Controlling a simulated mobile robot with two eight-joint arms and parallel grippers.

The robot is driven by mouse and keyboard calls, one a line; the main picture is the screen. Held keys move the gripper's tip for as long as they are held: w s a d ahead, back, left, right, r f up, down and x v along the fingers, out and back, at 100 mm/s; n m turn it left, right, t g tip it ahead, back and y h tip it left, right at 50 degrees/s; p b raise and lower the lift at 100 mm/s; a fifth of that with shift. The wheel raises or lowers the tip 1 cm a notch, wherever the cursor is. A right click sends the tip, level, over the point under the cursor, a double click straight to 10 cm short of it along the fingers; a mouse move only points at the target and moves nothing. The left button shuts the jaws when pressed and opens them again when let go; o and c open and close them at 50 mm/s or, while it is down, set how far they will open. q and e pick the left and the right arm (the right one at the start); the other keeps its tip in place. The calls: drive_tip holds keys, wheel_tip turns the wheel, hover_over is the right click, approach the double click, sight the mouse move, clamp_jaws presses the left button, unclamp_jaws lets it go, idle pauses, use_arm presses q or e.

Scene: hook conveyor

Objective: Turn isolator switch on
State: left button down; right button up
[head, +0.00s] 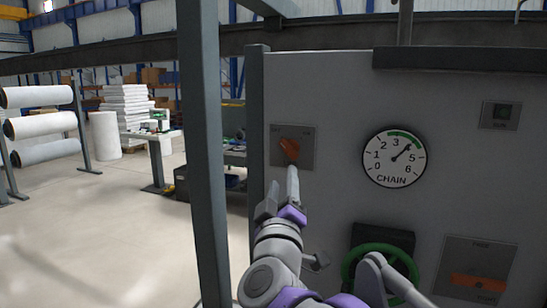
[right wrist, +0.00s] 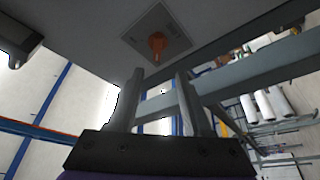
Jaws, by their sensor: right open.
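The isolator switch is an orange knob (head: 289,149) on a grey square plate (head: 308,153) at the left of the grey panel. Small marks at the plate's two upper corners are too small to read surely. In the head view the knob slants from upper left to lower right. My right gripper (head: 281,184) is open and empty just below the knob, one fingertip near its lower end. In the right wrist view the knob (right wrist: 157,46) is ahead of the gap between the open fingers (right wrist: 158,80), apparently not between them. My left gripper is not in view.
A grey upright post (head: 205,150) stands left of the panel, close to my right arm. Right of the switch are a chain dial (head: 394,158) with its needle between 3 and 5, a green handwheel (head: 350,262), a dark green button (head: 502,113) and an orange-slotted plate (head: 480,284).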

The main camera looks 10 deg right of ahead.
sight(288, 150)
drive_tip(key=x, duration=0.3)
drive_tip(key=p+x, duration=0.1)
drive_tip(key=x, duration=0.7)
drive_tip(key=shift+s+d+p, duration=0.15)
drive_tip(key=shift+d+p, duration=0.15)
drive_tip(key=shift+p, duration=0.05)
clamp_jaws()
